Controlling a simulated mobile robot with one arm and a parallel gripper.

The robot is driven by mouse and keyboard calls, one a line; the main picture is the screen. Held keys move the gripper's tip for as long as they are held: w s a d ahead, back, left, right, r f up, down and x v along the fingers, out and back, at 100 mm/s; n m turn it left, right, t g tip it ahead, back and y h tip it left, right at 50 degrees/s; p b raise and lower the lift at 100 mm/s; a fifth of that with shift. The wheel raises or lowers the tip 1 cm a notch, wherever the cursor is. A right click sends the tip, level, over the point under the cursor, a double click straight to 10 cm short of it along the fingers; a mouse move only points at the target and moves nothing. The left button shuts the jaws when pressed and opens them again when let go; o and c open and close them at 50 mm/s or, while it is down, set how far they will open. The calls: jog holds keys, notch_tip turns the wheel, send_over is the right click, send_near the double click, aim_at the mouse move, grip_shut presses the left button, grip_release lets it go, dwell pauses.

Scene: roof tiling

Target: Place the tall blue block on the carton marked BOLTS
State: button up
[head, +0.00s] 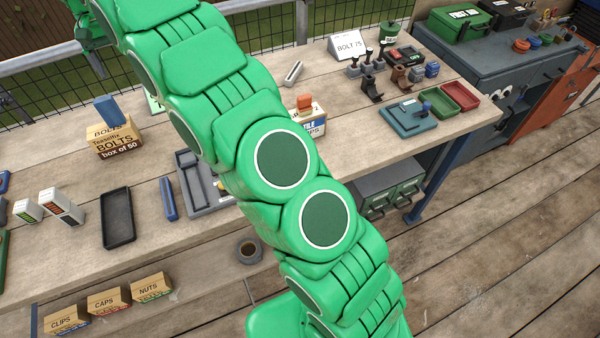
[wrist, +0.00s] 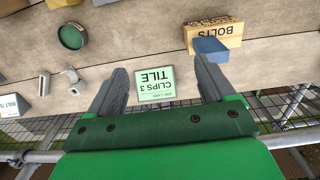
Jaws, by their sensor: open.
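The BOLTS carton (head: 115,145) stands on the bench at the left in the head view; it also shows at the top right of the wrist view (wrist: 208,30). A blue block (head: 109,111) shows at the carton's top, at its far edge, leaning a little. In the wrist view the blue block (wrist: 211,50) overlaps the carton's near side. Its underside is hidden, so I cannot tell how fully it rests there. My gripper (wrist: 162,76) is open with nothing between its fingers. The block is just beyond the right fingertip in that view, apparently apart from it.
A green CLIPS 3 TILE card (wrist: 154,83) lies between and below the fingers. A wire fence and rail (head: 40,62) run behind the bench. A black tray (head: 118,218) and a narrow blue bar (head: 169,198) lie in front. My arm hides the middle of the bench.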

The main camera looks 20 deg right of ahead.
jog(key=s+d+r, duration=0.3)
jog(key=s+d, duration=0.6)
jog(key=s, duration=0.1)
jog(key=s+d+r, duration=0.3)
jog(key=s+d, duration=0.5)
jog(key=s, duration=0.2)
jog(key=s+d+f, duration=0.2)
jog(key=s+d, duration=0.1)
jog(key=s, duration=0.7)
jog(key=s+d+f+g, duration=0.1)
jog(key=s+d+f, duration=0.2)
jog(key=s, duration=0.8)
jog(key=s+d+f, duration=0.3)
jog(key=s+d, duration=0.1)
jog(key=s, duration=0.6)
jog(key=shift+s, duration=0.4)
